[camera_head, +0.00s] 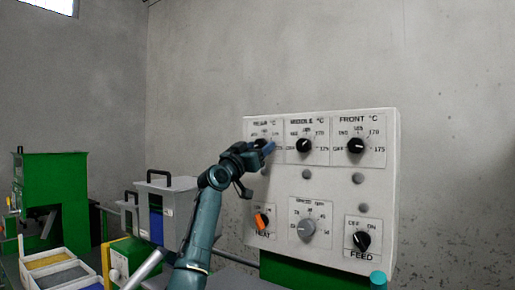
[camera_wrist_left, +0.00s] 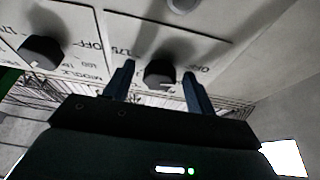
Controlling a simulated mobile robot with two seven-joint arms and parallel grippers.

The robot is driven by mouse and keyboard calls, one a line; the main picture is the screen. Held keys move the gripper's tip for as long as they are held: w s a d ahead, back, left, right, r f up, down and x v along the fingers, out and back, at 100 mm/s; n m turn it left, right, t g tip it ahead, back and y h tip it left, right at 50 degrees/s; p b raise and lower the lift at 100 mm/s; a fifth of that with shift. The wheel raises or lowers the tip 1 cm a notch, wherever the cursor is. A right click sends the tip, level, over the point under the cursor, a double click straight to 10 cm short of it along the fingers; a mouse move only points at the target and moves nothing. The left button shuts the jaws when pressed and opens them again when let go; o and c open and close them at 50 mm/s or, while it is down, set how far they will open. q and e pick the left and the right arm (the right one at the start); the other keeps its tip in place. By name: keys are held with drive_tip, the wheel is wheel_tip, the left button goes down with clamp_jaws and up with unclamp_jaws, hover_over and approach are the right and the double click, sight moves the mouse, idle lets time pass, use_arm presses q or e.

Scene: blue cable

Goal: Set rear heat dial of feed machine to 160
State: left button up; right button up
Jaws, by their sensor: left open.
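The white control panel (camera_head: 380,204) of the feed machine has three black dials in its top row, for rear, middle and front heat. My left gripper (camera_head: 267,149) is open at the rear dial's plate (camera_head: 263,125) and hides most of that dial. In the left wrist view, the rear dial (camera_wrist_left: 160,72) sits between the two open fingers, with gaps visible on both sides. Its pointer setting is too dark to read. The middle dial (camera_head: 304,145) is just to the right. My right gripper is not in view.
The front dial (camera_head: 356,145) is farther right. Below are an orange heat switch (camera_head: 262,220), a grey speed knob (camera_head: 306,229) and a black feed switch (camera_head: 361,240). Grey bins (camera_head: 170,190) and a green machine (camera_head: 55,195) stand left. Free space lies above the panel.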

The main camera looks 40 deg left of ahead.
use_arm(q)
drive_tip(key=shift+c, duration=0.2)
drive_tip(key=c, duration=1)
drive_tip(key=shift+o, duration=0.2)
drive_tip(key=shift+m, duration=0.3)
